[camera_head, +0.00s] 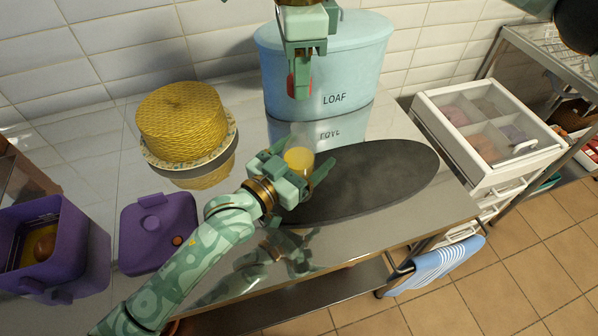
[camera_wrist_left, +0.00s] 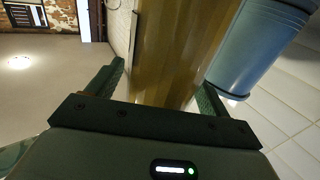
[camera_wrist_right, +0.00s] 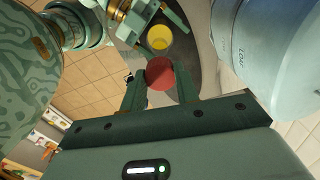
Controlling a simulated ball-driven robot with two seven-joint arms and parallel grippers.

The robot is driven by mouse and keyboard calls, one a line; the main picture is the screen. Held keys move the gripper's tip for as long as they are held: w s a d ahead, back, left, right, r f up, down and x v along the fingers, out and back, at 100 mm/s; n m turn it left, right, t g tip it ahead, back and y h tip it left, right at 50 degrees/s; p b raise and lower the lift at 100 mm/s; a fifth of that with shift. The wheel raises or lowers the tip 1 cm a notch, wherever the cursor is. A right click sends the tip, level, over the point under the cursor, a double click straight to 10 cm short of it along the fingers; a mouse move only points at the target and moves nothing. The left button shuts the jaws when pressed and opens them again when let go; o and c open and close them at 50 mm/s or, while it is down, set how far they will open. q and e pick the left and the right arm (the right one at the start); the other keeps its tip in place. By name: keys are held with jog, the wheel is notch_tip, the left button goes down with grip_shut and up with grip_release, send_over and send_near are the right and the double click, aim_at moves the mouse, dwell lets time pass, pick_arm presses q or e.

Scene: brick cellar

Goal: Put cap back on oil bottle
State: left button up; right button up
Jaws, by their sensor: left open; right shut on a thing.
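The oil bottle (camera_head: 300,158) is clear with yellow oil inside and stands by the left end of the dark oval board. Its uncapped top (camera_wrist_right: 158,38) shows in the right wrist view. My left gripper (camera_head: 306,181) is open with its fingers on either side of the bottle. The bottle fills the middle of the left wrist view (camera_wrist_left: 180,50), between the fingers. My right gripper (camera_head: 300,90) is shut on the red cap (camera_head: 292,86), which it holds above the bottle, apart from it. The cap (camera_wrist_right: 160,73) also shows between the fingers in the right wrist view.
A blue LOAF bin (camera_head: 350,65) stands close behind on the metal table (camera_head: 240,105). The dark oval board (camera_head: 390,180) is otherwise bare. A yellow woven box (camera_head: 180,120), a purple lid (camera_head: 158,232) and an open purple container (camera_head: 85,255) are on the left.

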pick_arm(q)
jog(key=c, duration=1.5)
pick_arm(e)
send_over(298, 131)
jog(key=shift+f, duration=2.45)
jog(key=shift+f, duration=0.9)
jog(key=shift+f, duration=0.55)
